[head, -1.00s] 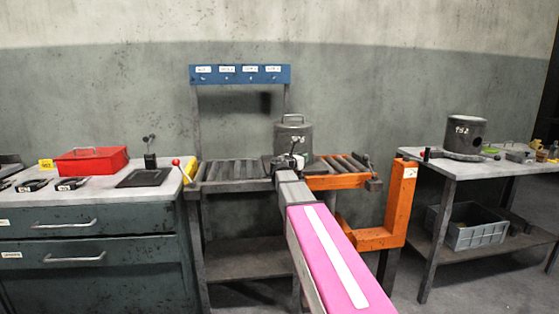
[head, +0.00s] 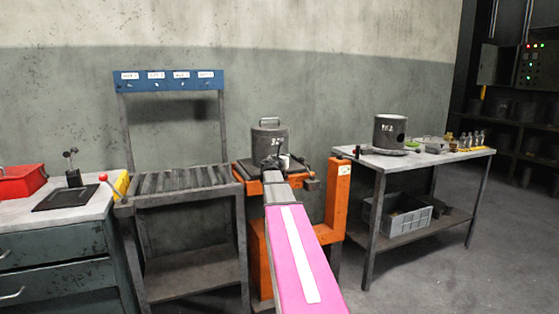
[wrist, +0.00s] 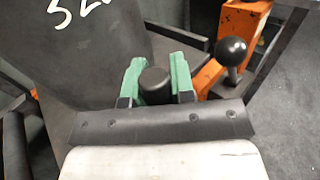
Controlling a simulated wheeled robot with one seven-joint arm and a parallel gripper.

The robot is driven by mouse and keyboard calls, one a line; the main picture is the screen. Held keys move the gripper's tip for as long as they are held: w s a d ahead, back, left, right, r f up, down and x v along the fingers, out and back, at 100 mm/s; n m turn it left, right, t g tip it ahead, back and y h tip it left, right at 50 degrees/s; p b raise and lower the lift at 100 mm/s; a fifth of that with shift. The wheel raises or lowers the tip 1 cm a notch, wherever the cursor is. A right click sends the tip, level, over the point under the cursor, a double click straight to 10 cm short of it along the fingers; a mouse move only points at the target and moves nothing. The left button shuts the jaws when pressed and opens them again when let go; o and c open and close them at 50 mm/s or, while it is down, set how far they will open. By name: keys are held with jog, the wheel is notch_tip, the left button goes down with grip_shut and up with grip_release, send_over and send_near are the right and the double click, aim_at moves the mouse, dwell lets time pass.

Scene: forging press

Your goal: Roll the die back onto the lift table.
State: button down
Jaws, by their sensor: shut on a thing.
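The die (head: 268,137) is a dark grey cylinder with a top handle and white marking, upright on a dark base plate. It stands over the orange lift table (head: 258,240), right of the roller rack. In the wrist view the die (wrist: 95,40) fills the upper left. My gripper (wrist: 155,82) has green fingers closed around a dark rounded knob beside the die, apparently on its base plate. In the head view my arm hides the fingertips and much of the lift table's front. The lift table's orange frame and a black ball-topped lever (wrist: 231,52) show at upper right.
The roller rack (head: 185,180) left of the lift table is empty. A grey bench (head: 345,152) at right carries another die (head: 389,131), with a grey crate (head: 405,215) below. A drawer cabinet (head: 60,245) stands at left. Floor at right is clear.

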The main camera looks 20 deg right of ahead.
jog(key=shift+d, duration=0.4)
jog(key=c, duration=1)
grip_release()
jog(key=shift+d, duration=0.15)
jog(key=shift+o, duration=0.2)
jog(key=shift+s, duration=0.1)
jog(key=shift+s+a, duration=0.35)
jog(key=shift+a, duration=0.2)
jog(key=v, duration=0.9)
jog(key=shift+s, duration=0.2)
jog(key=shift+a, duration=0.15)
